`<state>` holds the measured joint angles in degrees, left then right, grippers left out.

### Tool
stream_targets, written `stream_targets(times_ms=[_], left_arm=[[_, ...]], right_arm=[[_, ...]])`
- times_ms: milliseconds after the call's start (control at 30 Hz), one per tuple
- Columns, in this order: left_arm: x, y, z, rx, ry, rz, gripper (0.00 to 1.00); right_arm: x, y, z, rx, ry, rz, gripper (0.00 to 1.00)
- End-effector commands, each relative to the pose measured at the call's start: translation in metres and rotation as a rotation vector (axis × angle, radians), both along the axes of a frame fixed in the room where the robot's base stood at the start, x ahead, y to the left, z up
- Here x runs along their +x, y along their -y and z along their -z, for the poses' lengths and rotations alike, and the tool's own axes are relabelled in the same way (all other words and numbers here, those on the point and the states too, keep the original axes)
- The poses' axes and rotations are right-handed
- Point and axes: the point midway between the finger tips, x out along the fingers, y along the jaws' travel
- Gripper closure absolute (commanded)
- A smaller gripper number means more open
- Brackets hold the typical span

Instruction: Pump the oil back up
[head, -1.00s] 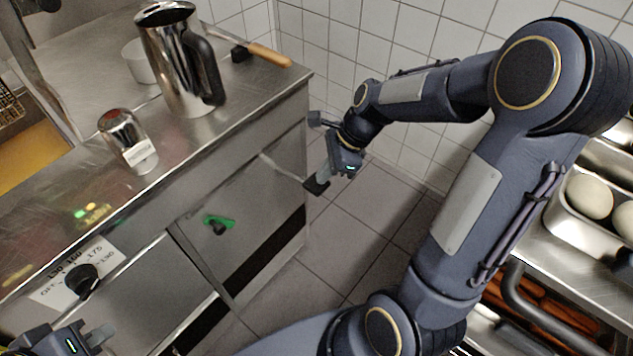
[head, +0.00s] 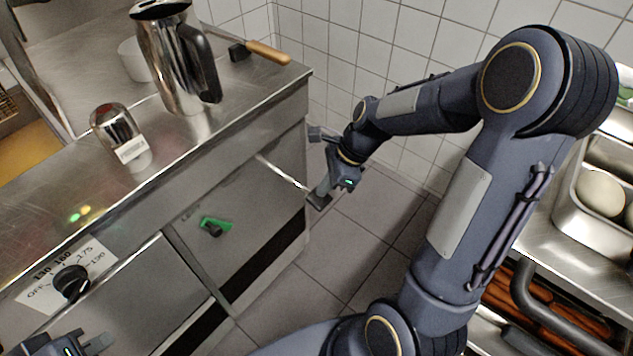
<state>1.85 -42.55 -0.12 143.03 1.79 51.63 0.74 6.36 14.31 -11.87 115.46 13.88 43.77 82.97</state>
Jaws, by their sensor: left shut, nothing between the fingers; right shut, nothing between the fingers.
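The steel fryer cabinet (head: 250,225) stands at the left, with yellow oil (head: 25,150) partly visible at the far left edge. Two small lights, green and yellowish, glow on the panel above the dial. My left gripper (head: 100,345) is at the bottom left corner, below the dial, apart from it, shut and partly cut off. My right gripper (head: 318,197) is shut and empty by the cabinet's right edge, near a thin metal handle (head: 280,172).
A steel rack with a tray of dough balls (head: 600,190) is at the right. Tiled floor is free between.

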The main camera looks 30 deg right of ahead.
Motion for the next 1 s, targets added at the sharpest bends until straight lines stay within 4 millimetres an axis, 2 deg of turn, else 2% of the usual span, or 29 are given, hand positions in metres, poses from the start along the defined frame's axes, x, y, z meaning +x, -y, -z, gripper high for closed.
stream_targets(times_ms=[300, 667, 1000], left_arm=[[0.000, 0.000, -0.016, 0.000, 0.000, 0.000, 1.00], [0.000, 0.000, -0.017, 0.000, 0.000, 0.000, 1.00], [0.000, 0.000, -0.036, 0.000, 0.000, 0.000, 1.00]], right_arm=[[-0.010, 0.028, -0.012, -0.001, 0.003, 0.004, 1.00], [-0.011, 0.029, -0.014, -0.001, 0.002, 0.000, 1.00], [-0.019, 0.051, -0.064, -0.002, 0.005, 0.003, 1.00]])
